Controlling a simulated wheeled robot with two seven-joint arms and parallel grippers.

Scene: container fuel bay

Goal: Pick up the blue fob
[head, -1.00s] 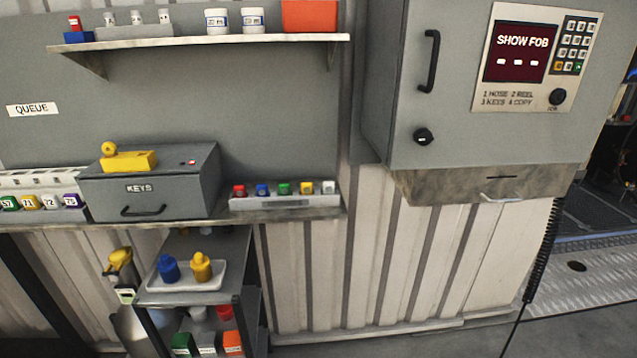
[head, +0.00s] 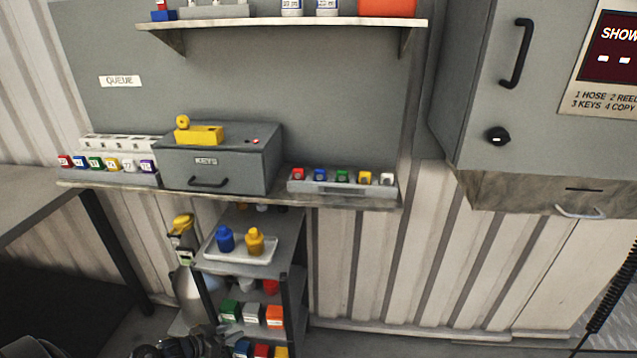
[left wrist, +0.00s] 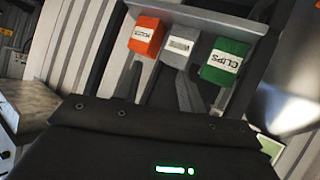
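A small blue fob (head: 319,175) stands in a grey tray (head: 345,189) on the counter, between a red fob (head: 298,174) and a green fob (head: 342,177). Another blue tag (head: 80,163) sits in the numbered rack at the left. My left gripper (head: 222,331) is low at the bottom of the head view, in front of the lower shelves, well below and left of the tray. In the left wrist view its two grey fingers (left wrist: 160,85) stand apart with nothing held between them. My right gripper is not in view.
A grey KEYS box (head: 222,165) with a yellow item on top stands left of the tray. An upper shelf (head: 290,27) overhangs the counter (head: 235,193). A shelf cart (head: 285,262) with bottles and boxes stands below. A large cabinet (head: 480,90) is at the right.

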